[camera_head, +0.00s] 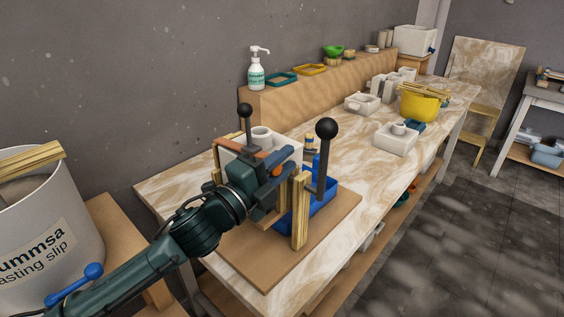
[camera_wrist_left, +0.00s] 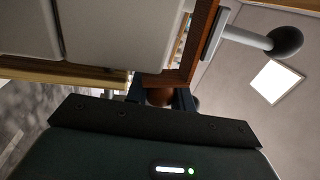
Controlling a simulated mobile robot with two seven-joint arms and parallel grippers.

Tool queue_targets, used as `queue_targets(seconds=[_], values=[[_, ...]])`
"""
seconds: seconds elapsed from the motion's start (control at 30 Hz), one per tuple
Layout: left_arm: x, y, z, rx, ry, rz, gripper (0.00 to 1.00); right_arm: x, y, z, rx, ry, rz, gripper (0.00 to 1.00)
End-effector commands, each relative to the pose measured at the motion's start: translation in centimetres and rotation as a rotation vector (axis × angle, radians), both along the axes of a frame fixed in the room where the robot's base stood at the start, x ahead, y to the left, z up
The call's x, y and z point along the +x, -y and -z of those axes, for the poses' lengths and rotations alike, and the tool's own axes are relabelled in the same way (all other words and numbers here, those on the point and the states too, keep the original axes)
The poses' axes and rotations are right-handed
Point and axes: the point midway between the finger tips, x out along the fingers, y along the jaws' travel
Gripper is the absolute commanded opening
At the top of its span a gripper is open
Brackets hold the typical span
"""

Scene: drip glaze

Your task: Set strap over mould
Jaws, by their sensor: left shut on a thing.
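The white mould (camera_head: 262,134) stands on the work board at the near end of the bench, partly hidden behind my left gripper. It also fills the upper left of the left wrist view (camera_wrist_left: 110,35). The strap (camera_head: 237,149) is an orange-brown bar at the mould's top; it shows as a brown bar in the left wrist view (camera_wrist_left: 192,50). My left gripper (camera_head: 281,180) is shut on the strap, close beside the mould. The wrist view shows a brown rounded part between the fingers (camera_wrist_left: 163,97). I cannot tell whether the strap touches the mould. My right gripper is not in view.
Two black-knobbed levers (camera_head: 326,129) (camera_head: 245,110) rise close by my gripper. A blue tray (camera_head: 322,205) and upright wooden post (camera_head: 300,215) stand on the board (camera_head: 268,270). A casting slip bucket (camera_head: 40,225) is at left. White moulds (camera_head: 395,140) and a yellow bucket (camera_head: 420,106) stand farther back.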

Motion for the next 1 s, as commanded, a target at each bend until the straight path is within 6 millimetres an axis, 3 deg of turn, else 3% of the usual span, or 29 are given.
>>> queue_targets(seconds=[0.03,0.07,0.3,0.67,1.0], values=[[0.0,0.0,0.0,0.0,0.0,-0.001,0.0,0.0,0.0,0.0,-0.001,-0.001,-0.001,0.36],[0.0,0.0,0.0,0.0,0.0,-0.001,0.25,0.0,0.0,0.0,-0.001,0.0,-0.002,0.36],[0.0,0.0,0.0,-0.001,-0.001,-0.001,0.45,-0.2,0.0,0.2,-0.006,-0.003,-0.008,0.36],[-0.5,-0.4,0.2,-0.001,-0.002,-0.001,0.46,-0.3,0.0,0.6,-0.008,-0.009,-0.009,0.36],[-5.8,-4.7,1.6,0.002,-0.005,-0.002,0.46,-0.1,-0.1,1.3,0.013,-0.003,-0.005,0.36]])
